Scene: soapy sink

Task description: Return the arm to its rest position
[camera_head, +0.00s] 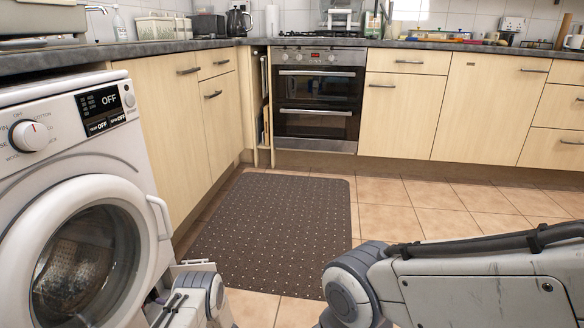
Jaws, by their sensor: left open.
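My left gripper (178,284) is low in the head view, just right of the washing machine's door. Only part of it shows; it is open and I see nothing held in it. My right arm (470,280) stretches in from the right edge to a rounded grey joint near the bottom middle. My right gripper is outside the picture.
The white washing machine (68,165) stands close on the left, its round door shut. A dark dotted mat (270,225) lies on the tiled floor (440,215). Cupboards (398,115) and an oven (318,98) line the back. The middle floor is clear.

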